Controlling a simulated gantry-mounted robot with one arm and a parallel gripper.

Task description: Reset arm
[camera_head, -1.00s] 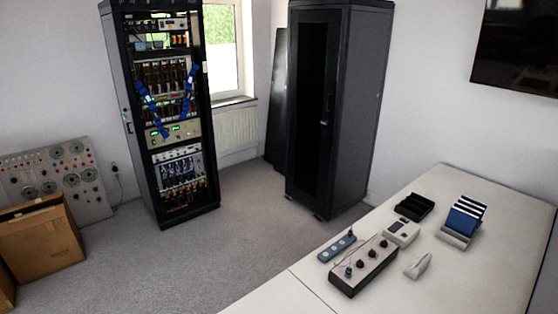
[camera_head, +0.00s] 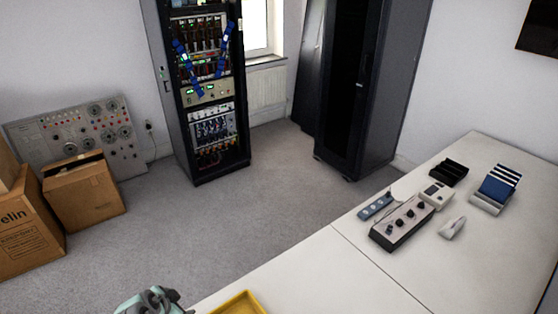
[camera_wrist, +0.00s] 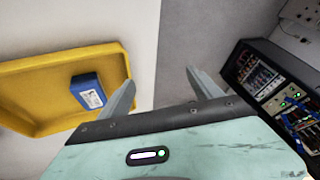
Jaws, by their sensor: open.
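My gripper (camera_wrist: 162,92) is in the wrist view, with its two grey fingers spread wide apart and nothing between them. Its left finger stands in front of the edge of a yellow tray (camera_wrist: 40,78) on the white table. A small blue box with a white label (camera_wrist: 88,92) lies in that tray. In the head view only a pale green part of my arm (camera_head: 150,302) shows at the bottom edge; the fingers are out of that picture.
The yellow tray's corner (camera_head: 240,304) shows beside my arm. A control box with knobs (camera_head: 402,224), a black tray (camera_head: 448,172) and a blue-card holder (camera_head: 494,190) stand on the white table (camera_head: 350,280). Cardboard boxes (camera_head: 85,195), an open rack (camera_head: 210,90) and a closed cabinet (camera_head: 365,90) stand on the floor.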

